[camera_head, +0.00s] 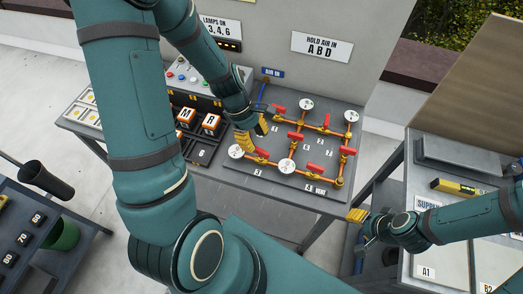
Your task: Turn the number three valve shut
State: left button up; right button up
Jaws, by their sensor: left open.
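The valve board (280,183) lies on the bench with brass pipes, white gauges and several red-handled valves. A plate marked 3 (257,172) sits at its front left, and the red valve handle (262,153) just above that plate appears to be the number three valve. My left gripper (253,135) is open, with yellow fingertips, over the board's left edge, just above and left of that handle. I cannot tell if it touches anything. My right gripper (359,220) is off the board's front right corner, away from the valves; its jaw opening is unclear.
A gauge (236,151) stands close below my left gripper. Lettered orange blocks (211,122) sit to the left. A yellow tool (456,187) lies on the right-hand bench.

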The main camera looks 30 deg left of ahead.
aim_at(261, 150)
pick_arm(q)
jog(key=shift+b+x, duration=0.4)
jog(key=shift+x, duration=2.3)
grip_shut()
